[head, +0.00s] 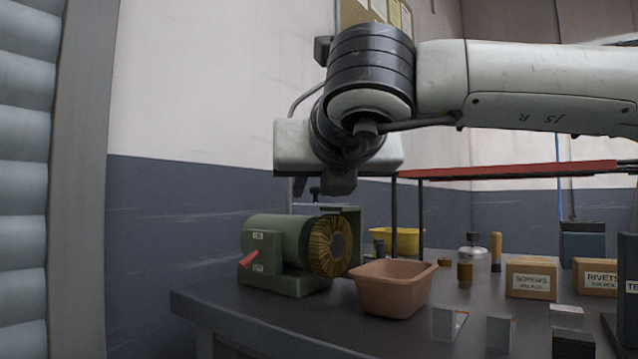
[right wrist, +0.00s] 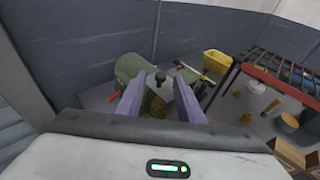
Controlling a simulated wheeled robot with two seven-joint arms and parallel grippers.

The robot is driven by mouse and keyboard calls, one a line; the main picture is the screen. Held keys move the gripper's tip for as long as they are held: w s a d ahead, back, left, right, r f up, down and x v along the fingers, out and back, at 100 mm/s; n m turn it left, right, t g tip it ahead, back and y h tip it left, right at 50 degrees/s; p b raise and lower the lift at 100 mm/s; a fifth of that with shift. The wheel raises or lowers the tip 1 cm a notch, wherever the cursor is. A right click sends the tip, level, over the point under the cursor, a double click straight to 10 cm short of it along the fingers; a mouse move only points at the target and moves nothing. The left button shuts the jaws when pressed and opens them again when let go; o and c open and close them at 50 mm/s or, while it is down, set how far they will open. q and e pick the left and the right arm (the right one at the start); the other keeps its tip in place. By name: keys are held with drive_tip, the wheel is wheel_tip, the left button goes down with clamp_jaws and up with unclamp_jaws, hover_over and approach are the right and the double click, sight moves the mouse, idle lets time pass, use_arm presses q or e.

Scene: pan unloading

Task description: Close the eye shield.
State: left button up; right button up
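The green bench grinder (head: 275,243) stands on the dark workbench, with a round wire wheel (head: 331,245) and a red lever (head: 249,259) on its front. A thin pale plate, which looks like the eye shield (head: 320,208), lies about level above the wheel, with a small dark knob (head: 315,192) over it. My right gripper (head: 338,184) hangs just above it, pointing down. In the right wrist view its two fingers (right wrist: 159,104) are apart, with a dark knob (right wrist: 160,76) and part of the grinder (right wrist: 129,68) showing between and beyond them. Contact cannot be told. My left gripper is not in view.
A brown bin (head: 391,288) stands right in front of the wheel. A yellow bin (head: 397,241) is behind. A red-topped rack (head: 520,170) stands at the back right, and boxes such as the screws box (head: 531,278) crowd the right side.

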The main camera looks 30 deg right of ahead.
drive_tip(key=shift+r, duration=0.1)
drive_tip(key=shift+s+a+r, duration=0.1)
drive_tip(key=shift+s, duration=0.15)
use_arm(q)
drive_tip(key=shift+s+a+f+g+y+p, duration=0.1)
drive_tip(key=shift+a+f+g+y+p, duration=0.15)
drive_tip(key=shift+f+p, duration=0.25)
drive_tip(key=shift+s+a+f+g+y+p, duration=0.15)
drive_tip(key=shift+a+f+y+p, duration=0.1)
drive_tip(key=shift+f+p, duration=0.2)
use_arm(e)
drive_tip(key=v, duration=0.9)
drive_tip(key=shift+s+a, duration=0.15)
drive_tip(key=shift+s, duration=0.25)
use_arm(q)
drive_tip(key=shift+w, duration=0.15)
